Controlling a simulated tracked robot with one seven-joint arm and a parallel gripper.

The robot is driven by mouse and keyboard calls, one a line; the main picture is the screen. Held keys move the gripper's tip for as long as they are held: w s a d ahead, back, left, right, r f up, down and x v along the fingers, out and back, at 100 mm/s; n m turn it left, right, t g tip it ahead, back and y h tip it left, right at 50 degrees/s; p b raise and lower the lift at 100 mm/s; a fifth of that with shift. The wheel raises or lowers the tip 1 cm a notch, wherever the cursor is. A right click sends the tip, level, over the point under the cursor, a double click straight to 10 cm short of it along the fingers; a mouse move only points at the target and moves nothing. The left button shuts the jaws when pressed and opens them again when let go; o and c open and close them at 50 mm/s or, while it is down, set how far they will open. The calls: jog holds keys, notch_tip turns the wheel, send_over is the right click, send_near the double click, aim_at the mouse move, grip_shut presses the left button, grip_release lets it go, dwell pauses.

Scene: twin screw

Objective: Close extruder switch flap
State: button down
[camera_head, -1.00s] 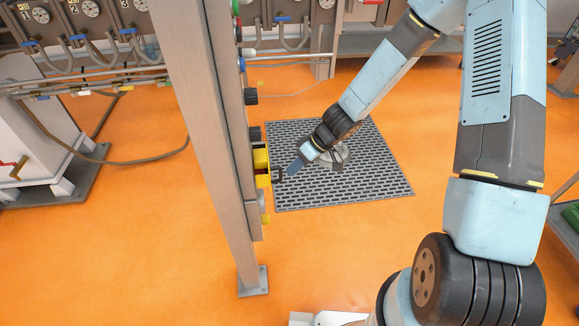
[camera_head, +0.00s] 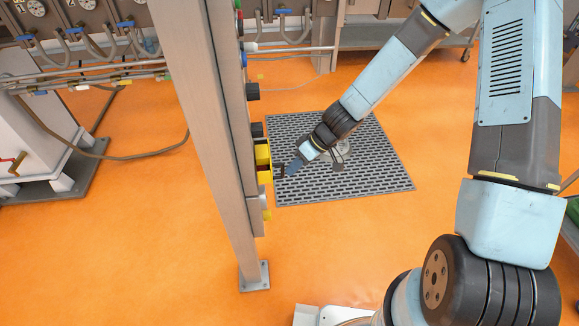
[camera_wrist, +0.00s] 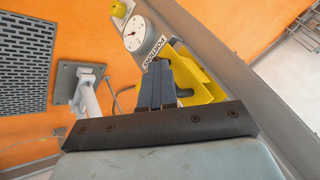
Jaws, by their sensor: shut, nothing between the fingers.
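The yellow switch box with its flap (camera_head: 263,158) is on the right side of the grey upright post, at mid height. My gripper (camera_head: 283,170) is close to the right of its lower part; I cannot tell from the body view whether they touch. In the wrist view, my shut dark fingers (camera_wrist: 158,84) point up at the yellow flap (camera_wrist: 200,84), which stands out from the post beside and behind their tips. Nothing shows between the fingers. They overlap part of the yellow piece, so contact is unclear.
The grey post (camera_head: 215,150) carries several knobs above the box. In the wrist view, a round gauge (camera_wrist: 135,33) and a yellow knob (camera_wrist: 118,9) lie beyond the fingertips. A grey grating (camera_head: 375,170) lies on the orange floor. Open floor lies around the post's foot.

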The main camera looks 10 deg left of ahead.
jog(key=d+r, duration=0.8)
jog(key=d, duration=0.1)
jog(key=shift+w, duration=0.35)
jog(key=shift+d, duration=0.15)
jog(key=s+d+r+m+t+h, duration=0.2)
jog(key=s+d+r+m, duration=0.2)
jog(key=d+r, duration=0.3)
jog(key=s+d+r+m+t+h, duration=0.2)
jog(key=d+r, duration=0.6)
jog(key=r, duration=0.6)
jog(key=s+d+r+m+t+h, duration=0.3)
jog(key=s+d+r+m, duration=0.3)
jog(key=r, duration=0.4)
jog(key=s+d, duration=0.1)
jog(key=s, duration=0.1)
jog(key=shift+s+d+r+m+t, duration=0.2)
jog(key=shift+s+d+m+t, duration=0.1)
jog(key=shift+s+t, duration=0.1)
